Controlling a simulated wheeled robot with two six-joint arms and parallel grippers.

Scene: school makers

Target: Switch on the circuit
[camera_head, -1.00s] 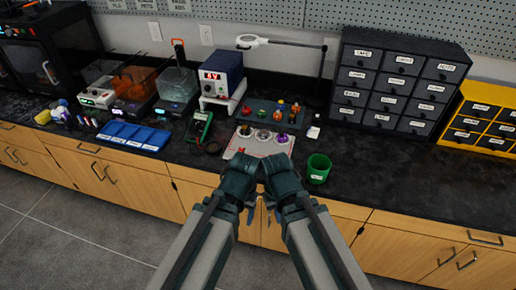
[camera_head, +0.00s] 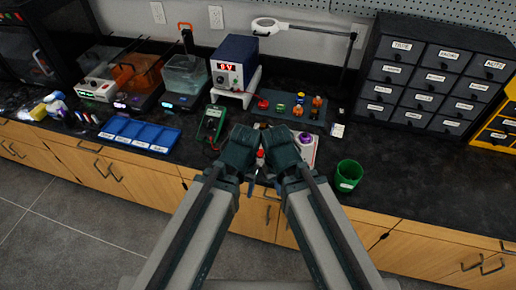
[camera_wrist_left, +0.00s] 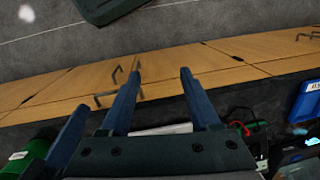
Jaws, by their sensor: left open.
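A white circuit board (camera_head: 309,148) lies on the dark counter. My two grippers hide most of it; a purple-topped part (camera_head: 305,138) shows at its right and a red part (camera_head: 261,154) shows between the grippers. My left gripper (camera_head: 251,172) and right gripper (camera_head: 276,172) are side by side in front of and over the board. In the left wrist view, the left gripper (camera_wrist_left: 162,75) is open, with nothing between its fingers. The right gripper's fingertips are not clear. A blue power supply (camera_head: 233,62) with a lit red display stands behind. No switch can be made out.
A dark tray (camera_head: 310,112) with several coloured parts lies behind the board. A green multimeter (camera_head: 212,123) is to its left, beside a blue compartment tray (camera_head: 140,134). A green cup (camera_head: 348,175) stands to the right, with clear counter beyond it.

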